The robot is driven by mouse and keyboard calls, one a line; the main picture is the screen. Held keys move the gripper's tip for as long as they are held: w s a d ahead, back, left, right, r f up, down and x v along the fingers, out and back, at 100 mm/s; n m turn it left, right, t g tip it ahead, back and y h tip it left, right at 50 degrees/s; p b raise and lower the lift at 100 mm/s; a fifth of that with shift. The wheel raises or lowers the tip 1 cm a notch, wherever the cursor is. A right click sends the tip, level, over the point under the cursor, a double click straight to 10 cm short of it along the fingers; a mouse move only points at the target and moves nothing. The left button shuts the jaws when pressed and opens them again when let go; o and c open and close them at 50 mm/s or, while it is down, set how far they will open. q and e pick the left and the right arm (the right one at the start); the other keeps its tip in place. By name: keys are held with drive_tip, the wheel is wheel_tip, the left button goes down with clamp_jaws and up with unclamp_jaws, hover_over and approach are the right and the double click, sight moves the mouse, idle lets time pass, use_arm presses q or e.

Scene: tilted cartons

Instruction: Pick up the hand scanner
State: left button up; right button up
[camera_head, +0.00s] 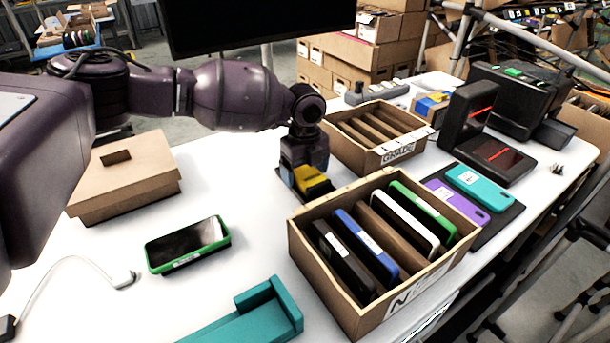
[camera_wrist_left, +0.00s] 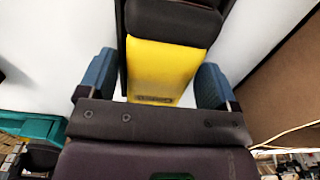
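The hand scanner (camera_head: 312,179) is yellow and dark. It is on the white table behind the front carton, partly hidden by my left gripper (camera_head: 305,183). In the left wrist view the yellow part of the scanner (camera_wrist_left: 162,72) lies between the two blue fingers of my left gripper (camera_wrist_left: 155,80), with its dark part beyond. The fingers are open, one on each side, with a narrow pale gap at the left finger. Contact at the right finger is hard to tell. My right gripper is not in view.
A carton of upright phones (camera_head: 325,290) stands close in front of the scanner, and a slotted carton (camera_head: 375,155) behind it. A green-edged phone (camera_head: 188,245), a lidded brown box (camera_head: 125,178) and a teal stand (camera_head: 250,318) are on the left. Bare table (camera_head: 245,205) lies between.

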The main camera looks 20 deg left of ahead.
use_arm(q)
drive_tip(key=c, duration=0.6)
drive_tip(key=shift+r, duration=0.15)
